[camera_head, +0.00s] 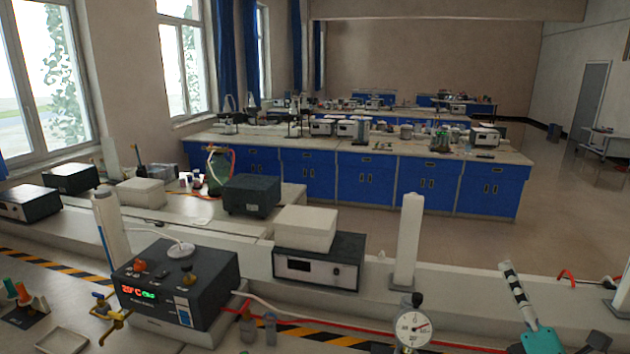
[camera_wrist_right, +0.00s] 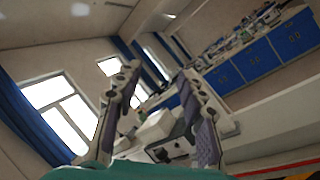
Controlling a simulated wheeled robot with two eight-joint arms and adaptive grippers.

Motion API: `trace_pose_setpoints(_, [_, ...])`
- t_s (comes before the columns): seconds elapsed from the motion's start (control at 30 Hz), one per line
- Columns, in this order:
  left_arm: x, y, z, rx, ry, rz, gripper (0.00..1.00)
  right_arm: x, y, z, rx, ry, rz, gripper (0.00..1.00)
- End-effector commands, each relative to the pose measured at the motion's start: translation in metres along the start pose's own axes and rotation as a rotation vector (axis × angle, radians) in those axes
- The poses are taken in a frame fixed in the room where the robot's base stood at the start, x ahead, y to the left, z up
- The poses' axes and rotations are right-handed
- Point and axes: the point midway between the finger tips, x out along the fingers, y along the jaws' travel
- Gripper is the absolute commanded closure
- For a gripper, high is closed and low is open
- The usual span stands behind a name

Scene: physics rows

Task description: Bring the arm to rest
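My right gripper (camera_head: 514,283) is at the lower right of the head view, with a teal body and a black-and-white finger pointing up. It is seen nearly edge-on there. In the right wrist view the two fingers of the right gripper (camera_wrist_right: 162,82) stand well apart, with only the distant room between them. It is open and empty, held up clear of the bench. My left gripper is in neither view.
A black temperature box (camera_head: 176,283) with a lit display stands at the lower left. A dial gauge (camera_head: 413,324) and a white post (camera_head: 408,240) stand left of my right gripper. A white box (camera_head: 306,228) sits on a black instrument (camera_head: 318,268). Blue-fronted benches (camera_head: 365,183) are behind.

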Motion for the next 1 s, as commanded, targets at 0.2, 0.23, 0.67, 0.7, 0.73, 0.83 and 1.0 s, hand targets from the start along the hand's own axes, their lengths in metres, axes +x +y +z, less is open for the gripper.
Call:
trace_pose_setpoints(0.2, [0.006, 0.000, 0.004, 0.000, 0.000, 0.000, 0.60, -0.008, -0.028, -0.037, 0.741, -0.242, -0.285, 0.60])
trace_pose_setpoints(0.23, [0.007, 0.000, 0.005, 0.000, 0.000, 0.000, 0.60, -0.015, -0.035, -0.049, 0.845, -0.271, -0.339, 0.60])
trace_pose_setpoints(0.67, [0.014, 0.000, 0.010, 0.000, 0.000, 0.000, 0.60, -0.186, -0.060, -0.268, 1.746, -0.577, -1.268, 0.60])
trace_pose_setpoints(0.7, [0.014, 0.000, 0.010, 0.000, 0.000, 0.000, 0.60, -0.197, -0.057, -0.277, 1.762, -0.593, -1.320, 0.60])
trace_pose_setpoints(0.73, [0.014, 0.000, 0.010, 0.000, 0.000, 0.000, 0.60, -0.204, -0.055, -0.282, 1.772, -0.602, -1.353, 0.60])
trace_pose_setpoints(0.83, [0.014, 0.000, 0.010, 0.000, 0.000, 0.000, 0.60, -0.219, -0.050, -0.292, 1.787, -0.625, -1.421, 0.60])
trace_pose_setpoints(1.0, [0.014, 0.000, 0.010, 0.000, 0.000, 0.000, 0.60, -0.223, -0.049, -0.295, 1.791, -0.634, -1.441, 0.60])
